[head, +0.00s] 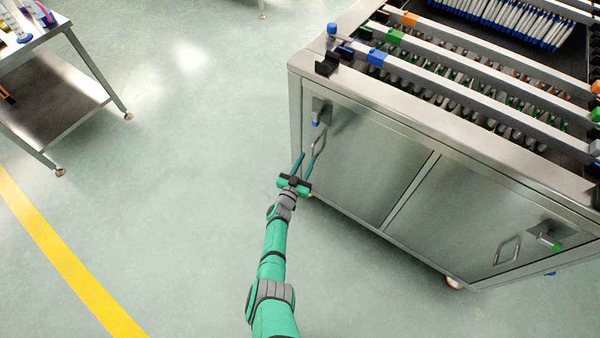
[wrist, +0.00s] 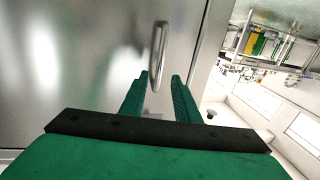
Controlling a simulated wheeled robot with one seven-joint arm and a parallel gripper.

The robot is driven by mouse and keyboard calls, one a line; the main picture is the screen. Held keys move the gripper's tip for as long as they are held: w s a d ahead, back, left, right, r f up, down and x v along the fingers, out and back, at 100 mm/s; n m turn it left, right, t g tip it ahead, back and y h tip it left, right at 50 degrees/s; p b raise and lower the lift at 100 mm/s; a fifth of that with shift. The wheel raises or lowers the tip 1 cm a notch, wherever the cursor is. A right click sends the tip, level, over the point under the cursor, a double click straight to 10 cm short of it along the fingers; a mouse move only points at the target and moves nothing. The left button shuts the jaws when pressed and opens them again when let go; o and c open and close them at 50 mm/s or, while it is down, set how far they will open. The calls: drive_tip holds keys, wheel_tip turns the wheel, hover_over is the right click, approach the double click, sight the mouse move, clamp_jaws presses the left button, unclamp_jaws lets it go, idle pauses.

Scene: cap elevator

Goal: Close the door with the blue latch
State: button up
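The left cabinet door (head: 358,160) is a flat steel panel on the front of the machine. It looks flush with the cabinet front, though I cannot tell whether it is fully closed. Its blue latch (head: 316,122) sits near its upper left corner. A metal loop handle (head: 319,143) is just below the latch, and it also shows in the wrist view (wrist: 157,48). My gripper (head: 306,160) is in front of the handle with its two green fingers apart.
The right door has a handle (head: 507,251) and a green latch (head: 556,245). Rails with coloured clips (head: 440,73) run across the machine's top. A steel table (head: 50,95) stands at upper left. The floor left of the machine is clear, with a yellow line (head: 60,250).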

drive_tip(key=v, duration=0.6)
drive_tip(key=shift+a, duration=0.1)
drive_tip(key=shift+w, duration=0.1)
idle(0.6)
